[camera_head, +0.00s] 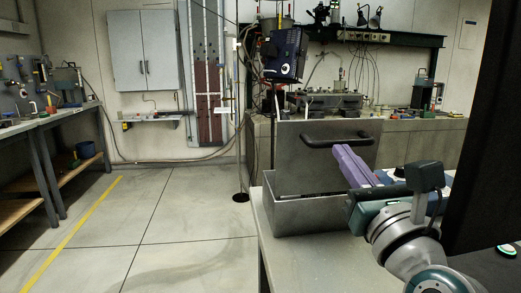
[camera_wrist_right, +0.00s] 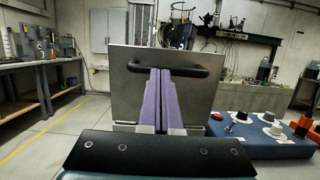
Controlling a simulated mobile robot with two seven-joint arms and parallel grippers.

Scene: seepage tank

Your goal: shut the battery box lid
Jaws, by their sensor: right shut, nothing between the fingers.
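The battery box (camera_head: 300,215) is a grey metal box on a pale bench in the head view. Its lid (camera_head: 297,155) stands open, about upright, at the back of the box, with a black bar handle (camera_head: 318,141) across its upper part. The lid (camera_wrist_right: 127,95) and handle (camera_wrist_right: 205,72) also fill the middle of the right wrist view. My right gripper (camera_head: 341,150) has purple fingers, shut and empty, pointing at the lid by the handle. In the right wrist view its fingertips (camera_wrist_right: 160,71) overlap the handle; I cannot tell whether they touch. My left gripper is not in view.
A blue panel with knobs (camera_wrist_right: 255,140) lies right of the gripper in the wrist view. A rear bench (camera_head: 400,130) carries equipment behind the lid. Another bench (camera_head: 45,120) stands far left. The bench top (camera_head: 315,255) in front of the box is clear.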

